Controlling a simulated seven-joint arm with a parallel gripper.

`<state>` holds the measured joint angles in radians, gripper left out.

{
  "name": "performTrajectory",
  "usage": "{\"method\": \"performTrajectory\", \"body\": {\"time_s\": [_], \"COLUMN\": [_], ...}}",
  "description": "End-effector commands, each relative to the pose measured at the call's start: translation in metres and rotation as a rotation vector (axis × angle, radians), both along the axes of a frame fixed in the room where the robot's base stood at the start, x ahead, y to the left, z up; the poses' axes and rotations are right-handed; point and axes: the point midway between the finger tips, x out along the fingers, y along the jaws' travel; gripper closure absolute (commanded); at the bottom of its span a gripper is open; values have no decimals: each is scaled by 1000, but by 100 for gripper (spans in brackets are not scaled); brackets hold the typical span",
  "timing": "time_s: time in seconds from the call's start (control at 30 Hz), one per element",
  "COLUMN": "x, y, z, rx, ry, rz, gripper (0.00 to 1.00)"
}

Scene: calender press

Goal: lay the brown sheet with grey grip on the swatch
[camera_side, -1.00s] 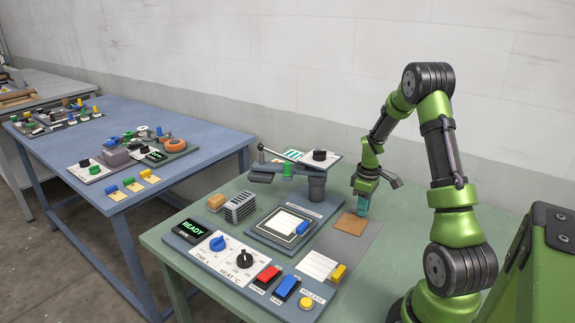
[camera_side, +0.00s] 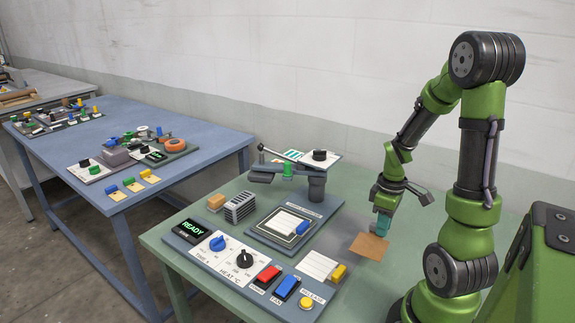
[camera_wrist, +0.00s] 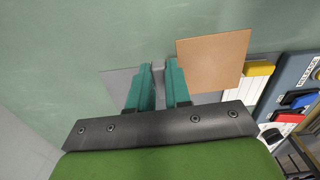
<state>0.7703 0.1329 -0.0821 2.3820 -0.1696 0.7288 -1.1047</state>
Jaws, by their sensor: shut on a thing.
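My gripper (camera_side: 382,224) is shut on the grey grip (camera_wrist: 159,77) of the brown sheet. The brown sheet (camera_side: 370,247) hangs out in front of the fingers, just above the grey mat at the right of the green table. In the wrist view the brown sheet (camera_wrist: 213,60) lies to the right of the fingers. A white striped piece with a blue grip (camera_side: 286,222) lies on the press bed (camera_side: 263,236), left of my gripper. Another white striped piece with a yellow grip (camera_side: 317,264) lies nearer the front. I cannot tell which one is called the swatch.
The press's upper part (camera_side: 290,168) is swung over the back, on a dark post (camera_side: 316,187). A control panel (camera_side: 236,252) with knobs, buttons and a READY display lies along the front. A ribbed grey block (camera_side: 239,207) stands left. Table right of the mat is clear.

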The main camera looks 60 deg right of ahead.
Motion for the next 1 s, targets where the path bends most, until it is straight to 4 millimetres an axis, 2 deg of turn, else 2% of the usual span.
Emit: {"method": "performTrajectory", "body": {"time_s": [0.13, 0.23, 0.37, 0.47, 0.6, 0.7, 0.83, 1.0], "x": [-1, 17, 65, 110, 167, 199, 225, 238], "y": [7, 1, -8, -11, -3, 7, 18, 24], "z": [3, 8, 19, 29, 40, 47, 53, 52], "rx": [-2, -3, -4, -5, -4, -3, -1, 0], "ry": [-1, 1, 2, 3, 4, 2, 1, 1], "rz": [0, 1, -4, -12, -25, -34, -43, -49], "gripper": [100, 100, 100, 100, 100, 100, 100, 100]}}
